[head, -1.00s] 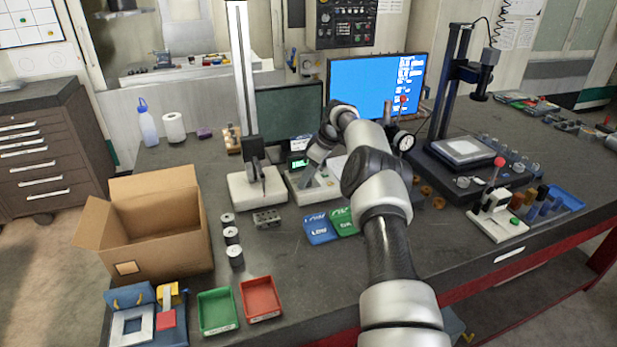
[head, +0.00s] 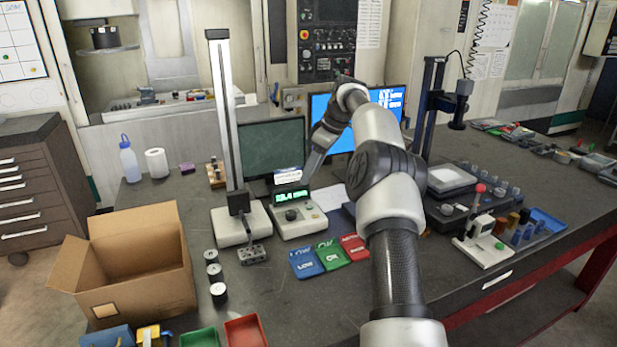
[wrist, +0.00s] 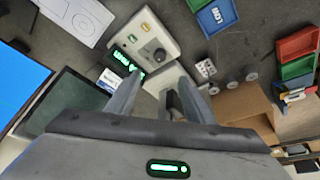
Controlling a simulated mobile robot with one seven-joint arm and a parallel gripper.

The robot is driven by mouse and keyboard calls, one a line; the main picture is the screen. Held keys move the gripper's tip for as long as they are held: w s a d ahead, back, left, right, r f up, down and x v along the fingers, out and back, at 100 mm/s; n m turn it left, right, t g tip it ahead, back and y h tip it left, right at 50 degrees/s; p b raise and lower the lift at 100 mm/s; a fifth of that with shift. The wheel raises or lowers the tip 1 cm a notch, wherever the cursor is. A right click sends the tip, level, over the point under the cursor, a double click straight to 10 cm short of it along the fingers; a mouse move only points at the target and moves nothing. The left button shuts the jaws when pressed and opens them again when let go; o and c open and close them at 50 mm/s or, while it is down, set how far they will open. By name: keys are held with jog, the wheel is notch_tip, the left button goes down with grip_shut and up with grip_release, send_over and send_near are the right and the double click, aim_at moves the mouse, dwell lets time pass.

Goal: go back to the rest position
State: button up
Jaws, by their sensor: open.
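My gripper (wrist: 165,100) is open in the wrist view, with its two fingers apart and nothing visible held between them. In the head view my arm reaches over the bench, and the gripper (head: 316,158) hangs in the air in front of the dark screen and blue monitor. Below it is a gauge readout box (head: 299,217) with a green lit display, also in the wrist view (wrist: 150,35). The fingertips appear apart from the box and the tall column gauge (head: 222,125).
Open bench lies front centre.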

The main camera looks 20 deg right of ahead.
dwell(0.4)
jog(key=s+a+r+m+h, duration=0.2)
jog(key=s+a+r+h, duration=0.1)
jog(key=s+a+r, duration=1.2)
jog(key=s+a+m+t, duration=0.1)
jog(key=s+a+m, duration=0.1)
jog(key=s, duration=0.6)
jog(key=s+a+m, duration=0.2)
jog(key=s+a, duration=0.1)
jog(key=s, duration=0.5)
jog(key=s+f+m, duration=0.1)
jog(key=s+f, duration=0.2)
jog(key=s, duration=0.3)
jog(key=s+f+m+t, duration=0.1)
jog(key=s+f, duration=0.3)
jog(key=s, duration=0.3)
jog(key=shift+a+f+m, duration=0.25)
jog(key=shift+a+m, duration=0.05)
